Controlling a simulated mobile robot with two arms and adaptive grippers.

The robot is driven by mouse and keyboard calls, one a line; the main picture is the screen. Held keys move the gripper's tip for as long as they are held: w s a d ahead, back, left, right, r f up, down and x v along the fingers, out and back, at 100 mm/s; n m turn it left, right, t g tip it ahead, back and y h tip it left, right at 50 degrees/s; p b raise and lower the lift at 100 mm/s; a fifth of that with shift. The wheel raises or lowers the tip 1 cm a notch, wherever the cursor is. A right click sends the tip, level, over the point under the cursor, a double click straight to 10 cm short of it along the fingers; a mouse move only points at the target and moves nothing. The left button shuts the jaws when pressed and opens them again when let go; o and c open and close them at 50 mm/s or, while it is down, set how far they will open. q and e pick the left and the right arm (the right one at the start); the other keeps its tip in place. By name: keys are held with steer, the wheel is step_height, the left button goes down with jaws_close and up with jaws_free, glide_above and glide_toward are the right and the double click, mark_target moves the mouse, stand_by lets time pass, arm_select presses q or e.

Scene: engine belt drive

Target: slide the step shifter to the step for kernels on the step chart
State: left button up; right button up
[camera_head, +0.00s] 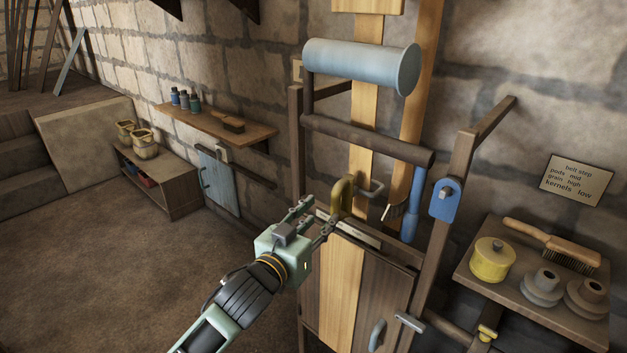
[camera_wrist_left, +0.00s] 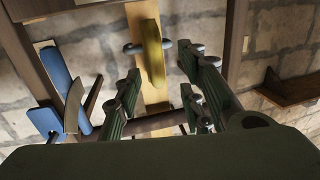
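The step chart (camera_head: 576,181) hangs on the wall at right and reads pods mid, grain high, kernels low. A curved brass-yellow piece (camera_head: 342,196), which looks like the step shifter, stands in front of the pale belt (camera_head: 364,125), above a pale marked strip (camera_head: 348,229). It also shows in the left wrist view (camera_wrist_left: 153,55). My left gripper (camera_head: 318,217) is open and empty, just left of the yellow piece. In the left wrist view its fingers (camera_wrist_left: 160,97) are spread apart, with the yellow piece beyond the gap. Contact cannot be told. My right gripper is not in view.
A grey-blue drum (camera_head: 361,66) and a dark shaft (camera_head: 367,139) cross the frame above. A blue plate (camera_head: 445,198) sits on the right post. A wooden shelf (camera_head: 535,310) at right holds a yellow pot, a brush and grey pulleys. The floor at left is clear.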

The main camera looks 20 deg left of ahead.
mark_target(334, 199)
arm_select(q)
steer(key=shift+w+d+r, duration=0.15)
steer(key=shift+w+r, duration=0.05)
steer(key=shift+r, duration=0.8)
steer(key=w, duration=0.3)
steer(key=w+d+p, duration=0.1)
steer(key=w, duration=0.1)
steer(key=shift+w+d+f+p, duration=0.1)
steer(key=shift+w+p, duration=0.2)
steer(key=shift+w, duration=0.55)
steer(key=shift+d, duration=0.1)
steer(key=c, duration=0.5)
jaws_close()
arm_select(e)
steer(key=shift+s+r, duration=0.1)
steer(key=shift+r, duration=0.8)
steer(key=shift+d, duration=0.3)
